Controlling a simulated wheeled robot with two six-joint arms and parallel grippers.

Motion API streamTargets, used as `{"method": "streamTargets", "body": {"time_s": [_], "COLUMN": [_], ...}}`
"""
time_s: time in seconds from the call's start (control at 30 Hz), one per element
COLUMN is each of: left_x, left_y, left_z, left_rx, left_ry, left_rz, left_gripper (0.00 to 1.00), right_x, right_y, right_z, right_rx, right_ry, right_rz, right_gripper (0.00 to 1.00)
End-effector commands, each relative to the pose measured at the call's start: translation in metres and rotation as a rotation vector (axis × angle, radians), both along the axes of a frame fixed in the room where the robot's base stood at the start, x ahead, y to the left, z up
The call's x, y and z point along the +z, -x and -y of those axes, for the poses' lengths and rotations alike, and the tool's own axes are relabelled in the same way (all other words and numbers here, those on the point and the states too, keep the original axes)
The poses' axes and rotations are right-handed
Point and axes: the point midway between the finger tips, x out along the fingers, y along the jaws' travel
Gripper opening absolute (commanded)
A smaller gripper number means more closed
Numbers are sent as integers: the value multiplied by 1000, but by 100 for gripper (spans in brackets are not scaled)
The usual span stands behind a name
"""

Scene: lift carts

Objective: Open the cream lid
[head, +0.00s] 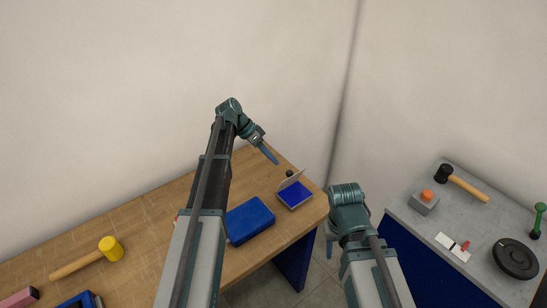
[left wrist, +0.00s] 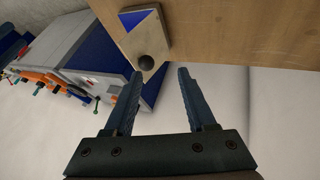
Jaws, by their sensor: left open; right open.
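The cream lid (head: 291,180) stands raised at the back edge of a small box with a blue inside (head: 295,196), near the right end of the wooden table. A dark round knob (head: 289,172) is on the lid's far side. In the left wrist view the lid (left wrist: 150,30) shows its knob (left wrist: 146,62) just beyond my fingertips. My left gripper (head: 272,158) is open and empty behind the lid, apart from it as far as I can see. My right gripper (head: 330,240) hangs low by the table's right end, open, its fingers mostly hidden.
A blue case (head: 250,220) lies left of the small box. A yellow mallet (head: 108,248) lies further left on the wooden table (head: 150,240). The grey cart (head: 410,215) at right holds a hammer (head: 460,183), a button box (head: 424,203) and a black disc (head: 516,258).

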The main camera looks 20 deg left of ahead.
Motion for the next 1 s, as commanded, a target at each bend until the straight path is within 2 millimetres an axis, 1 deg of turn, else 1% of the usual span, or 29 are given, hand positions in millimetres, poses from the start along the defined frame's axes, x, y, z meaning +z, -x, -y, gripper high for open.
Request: {"method": "streamTargets", "body": {"time_s": [0.03, 0.1, 1.0], "left_x": [5, 8, 45], "left_y": [-1, -1, -5], "left_z": [-3, -7, -51], "left_rx": [1, 1, 1], "left_ry": [0, 0, -1], "left_rz": [-1, -1, 0], "left_gripper": [56, 56, 56], "right_x": [5, 8, 45], "right_y": [0, 0, 0], "right_z": [0, 0, 0], "right_rx": [0, 0, -2], "right_ry": [0, 0, -1], "right_rz": [0, 0, 0], "right_gripper": [50, 50, 50]}}
